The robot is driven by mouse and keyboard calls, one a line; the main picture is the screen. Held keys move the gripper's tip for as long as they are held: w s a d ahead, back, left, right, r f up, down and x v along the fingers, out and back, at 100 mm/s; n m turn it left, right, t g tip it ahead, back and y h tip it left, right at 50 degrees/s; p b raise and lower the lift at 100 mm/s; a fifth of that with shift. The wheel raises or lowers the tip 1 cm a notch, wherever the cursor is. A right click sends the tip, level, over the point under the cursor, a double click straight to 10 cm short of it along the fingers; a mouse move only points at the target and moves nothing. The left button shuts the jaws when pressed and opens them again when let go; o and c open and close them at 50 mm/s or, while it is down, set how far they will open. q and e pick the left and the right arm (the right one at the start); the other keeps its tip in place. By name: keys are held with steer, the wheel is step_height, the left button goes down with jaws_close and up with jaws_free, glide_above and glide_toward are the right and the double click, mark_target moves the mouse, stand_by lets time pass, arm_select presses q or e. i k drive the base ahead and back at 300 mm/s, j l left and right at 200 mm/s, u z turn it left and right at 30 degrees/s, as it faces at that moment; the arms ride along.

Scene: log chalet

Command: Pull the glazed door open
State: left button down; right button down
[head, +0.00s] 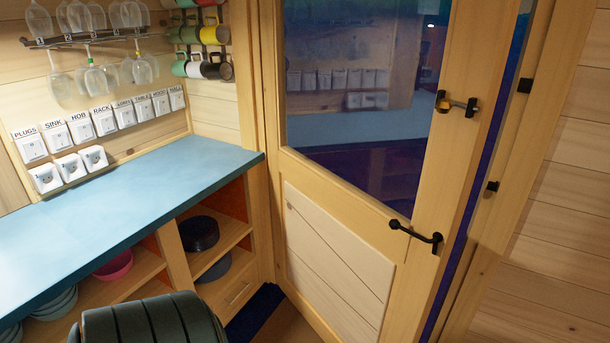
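The glazed door (350,180) fills the middle of the head view. It has a pale wood frame, a large glass pane (355,120) above and a slanted plank panel (335,265) below. A black lever handle (416,236) sits on its right stile, below the glass. A small dark latch with a brass-coloured part (457,104) sits higher on the same stile. A narrow dark blue-purple gap shows along the door's right edge, so the door looks slightly ajar. Neither of my grippers is in view, and nothing touches the handle.
A blue worktop (130,205) with open shelves below runs along the left, ending close to the door. Labelled switches and sockets, glasses and mugs (214,35) are above it. Dark catches (525,85) are on the right door post. A dark ribbed shape (150,322) covers the bottom left.

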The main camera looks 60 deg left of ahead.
mark_target(353, 277)
steer(key=u, duration=1.6)
